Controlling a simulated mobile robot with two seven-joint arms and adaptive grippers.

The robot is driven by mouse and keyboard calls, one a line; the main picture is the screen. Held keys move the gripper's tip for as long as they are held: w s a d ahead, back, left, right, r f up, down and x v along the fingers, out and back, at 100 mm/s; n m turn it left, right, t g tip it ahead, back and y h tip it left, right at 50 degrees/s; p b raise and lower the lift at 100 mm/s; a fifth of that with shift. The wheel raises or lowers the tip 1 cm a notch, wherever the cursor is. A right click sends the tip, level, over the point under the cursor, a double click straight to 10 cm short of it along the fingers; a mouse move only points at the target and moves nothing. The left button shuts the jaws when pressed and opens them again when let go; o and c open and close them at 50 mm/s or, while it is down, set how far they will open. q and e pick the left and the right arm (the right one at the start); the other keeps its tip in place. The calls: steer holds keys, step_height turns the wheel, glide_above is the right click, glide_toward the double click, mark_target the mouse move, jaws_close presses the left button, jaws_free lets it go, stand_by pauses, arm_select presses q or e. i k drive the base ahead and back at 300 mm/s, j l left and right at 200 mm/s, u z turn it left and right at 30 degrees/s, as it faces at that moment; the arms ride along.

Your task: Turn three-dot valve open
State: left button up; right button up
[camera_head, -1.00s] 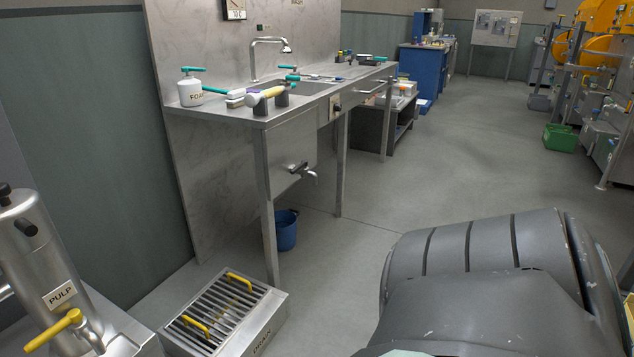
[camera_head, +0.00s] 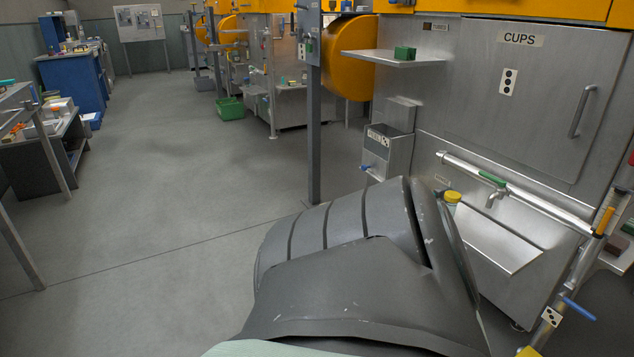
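Neither of my grippers is in view. Several valve handles show on and beside the steel machine at the right. A green handle (camera_head: 492,179) sits on a horizontal steel pipe with a small spout. A blue handle (camera_head: 579,309) is on the slanted pipe at the lower right, beside a dotted tag (camera_head: 551,317) whose dots are too small to count surely. An orange handle (camera_head: 604,221) lies along the pipe above it. I cannot tell which handle is the three-dot valve.
A small steel box (camera_head: 388,152) with a blue handle and a steel shelf (camera_head: 393,59) jut from the machine. A grey post (camera_head: 314,135) stands to their left. A blue cabinet (camera_head: 72,83) is at the far left. The floor (camera_head: 150,190) between is clear.

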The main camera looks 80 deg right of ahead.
mark_target(561, 296)
steer(key=z, duration=4.2)
steer(key=i+l+u, duration=0.15)
steer(key=u, duration=0.3)
steer(key=l+u, duration=0.4)
steer(key=i+l+u, duration=0.2)
steer(key=l, duration=0.4)
steer(key=l+u, duration=0.2)
steer(key=l, duration=0.35)
steer(key=l+u, duration=0.1)
steer(key=l, duration=1.05)
